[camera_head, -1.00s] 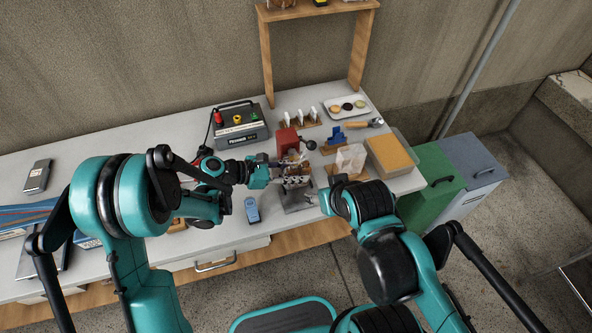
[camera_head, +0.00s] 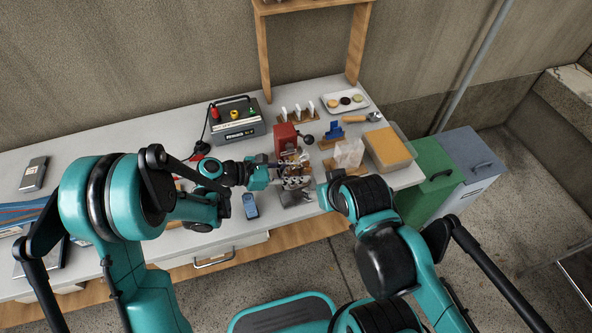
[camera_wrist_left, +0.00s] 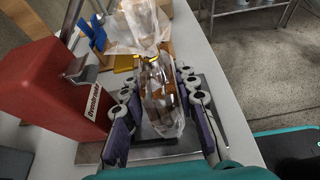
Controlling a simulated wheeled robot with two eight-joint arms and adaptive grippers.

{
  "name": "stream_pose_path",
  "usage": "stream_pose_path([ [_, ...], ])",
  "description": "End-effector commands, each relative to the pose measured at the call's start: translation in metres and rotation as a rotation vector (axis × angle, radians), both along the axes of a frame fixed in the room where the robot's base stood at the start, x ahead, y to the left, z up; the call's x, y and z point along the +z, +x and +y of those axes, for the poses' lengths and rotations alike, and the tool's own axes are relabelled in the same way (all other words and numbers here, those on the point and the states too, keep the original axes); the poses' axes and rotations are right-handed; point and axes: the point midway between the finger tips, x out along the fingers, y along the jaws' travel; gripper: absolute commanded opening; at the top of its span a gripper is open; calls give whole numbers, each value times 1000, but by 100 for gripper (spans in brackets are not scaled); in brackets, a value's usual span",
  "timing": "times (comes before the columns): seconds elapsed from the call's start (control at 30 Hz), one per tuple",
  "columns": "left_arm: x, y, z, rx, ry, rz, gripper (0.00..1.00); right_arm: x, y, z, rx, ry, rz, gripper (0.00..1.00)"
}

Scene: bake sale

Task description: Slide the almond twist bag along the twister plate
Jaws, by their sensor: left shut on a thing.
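The almond twist bag (camera_wrist_left: 160,92) is a clear bag with brown contents and a gathered, crinkled top. It stands between the fingers of my left gripper (camera_wrist_left: 157,82), which is shut on it. In the head view, my left gripper (camera_head: 284,177) is over the grey twister plate (camera_head: 288,207), and the bag is mostly hidden there. The plate's bare side also shows in the left wrist view (camera_wrist_left: 219,96). The red twister (camera_wrist_left: 58,88) rises just left of the bag in that view. My right gripper (camera_head: 316,196) is near the plate's right side; its fingers are too small to read.
A wooden holder with clear bags (camera_head: 348,153), a blue piece (camera_head: 333,135) and a tan-topped box (camera_head: 388,148) stand right of the twister. A blue phone-like device (camera_head: 250,206) lies left of the plate.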

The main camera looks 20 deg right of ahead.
Motion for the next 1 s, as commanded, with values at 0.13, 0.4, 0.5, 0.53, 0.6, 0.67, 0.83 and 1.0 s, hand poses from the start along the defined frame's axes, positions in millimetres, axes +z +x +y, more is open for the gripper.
stream_pose_path([
  [0.13, 0, -3, 0, 0, 0, 0, 15, -1, 0, 0, 0, 0, 0, 53],
  [0.4, 0, -8, 0, 0, 0, 0, 15, -2, 0, 0, 0, 0, 0, 53],
  [0.5, 0, -10, 0, 0, 0, 0, 15, -3, 0, 0, 0, 0, 0, 53],
  [0.53, 0, -11, 0, 0, 0, 0, 15, -3, 0, 0, 0, 0, 0, 53],
  [0.6, 0, -12, 0, 0, 0, 0, 15, -3, 0, 0, 0, 0, 0, 53],
  [0.67, 0, -13, -1, 0, 0, 0, 15, -4, 0, 0, 0, 0, 0, 53],
  [0.83, 0, -17, -1, 0, 0, 0, 15, -5, 0, 0, 0, 0, 0, 53],
  [1.0, 0, -20, -1, 1, 0, 0, 15, -6, 0, 0, 0, 0, 0, 53],
])
